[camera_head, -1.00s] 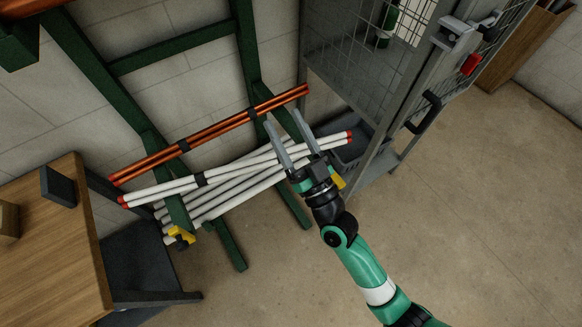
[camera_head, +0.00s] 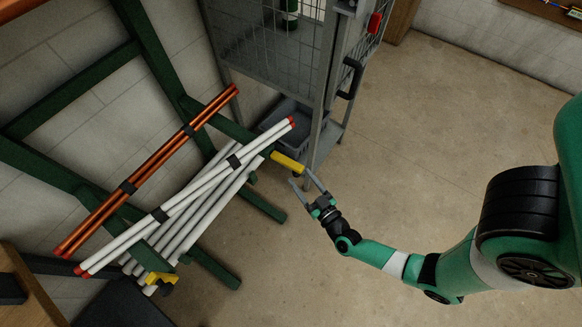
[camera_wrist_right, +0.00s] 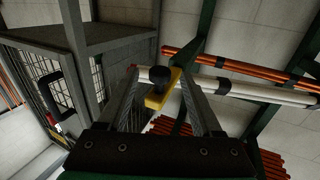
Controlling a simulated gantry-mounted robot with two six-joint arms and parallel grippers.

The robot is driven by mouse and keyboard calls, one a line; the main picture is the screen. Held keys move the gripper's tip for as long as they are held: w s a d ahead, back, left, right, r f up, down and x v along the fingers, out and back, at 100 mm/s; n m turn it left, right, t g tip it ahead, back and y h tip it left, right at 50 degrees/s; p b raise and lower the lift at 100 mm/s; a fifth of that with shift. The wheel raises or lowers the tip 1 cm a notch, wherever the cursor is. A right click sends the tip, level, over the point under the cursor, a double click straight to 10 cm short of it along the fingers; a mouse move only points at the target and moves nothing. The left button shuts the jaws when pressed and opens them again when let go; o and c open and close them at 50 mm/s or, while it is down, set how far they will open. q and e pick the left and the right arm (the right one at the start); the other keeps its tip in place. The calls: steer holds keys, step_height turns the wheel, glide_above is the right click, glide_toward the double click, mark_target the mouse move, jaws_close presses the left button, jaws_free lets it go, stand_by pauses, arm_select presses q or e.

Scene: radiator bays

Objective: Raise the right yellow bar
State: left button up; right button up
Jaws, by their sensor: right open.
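The right yellow bar (camera_head: 288,162) sticks out from the right end of the green rack, beside the white pipes. It also shows in the right wrist view (camera_wrist_right: 158,99), with a black knob (camera_wrist_right: 153,76) at one end. My right gripper (camera_head: 303,179) is open and empty. Its fingers point at the bar from the lower right; in the wrist view the bar shows between the two fingers (camera_wrist_right: 160,80). I cannot tell whether they touch it. The left yellow bar (camera_head: 160,278) is at the rack's lower left. My left gripper is not in view.
White pipes (camera_head: 190,212) with red ends and copper pipes (camera_head: 150,170) lie on the green rack (camera_head: 215,268). A grey mesh cage (camera_head: 270,55) stands behind the bar, with a grey bin (camera_head: 285,118) at its base. The floor (camera_head: 430,130) to the right is clear.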

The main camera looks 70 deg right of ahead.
mark_target(291, 166)
steer(key=b+x, duration=0.1)
steer(key=x, duration=0.5)
steer(key=shift+w, duration=0.15)
steer(key=shift+c, duration=0.4)
jaws_close()
stand_by(0.7)
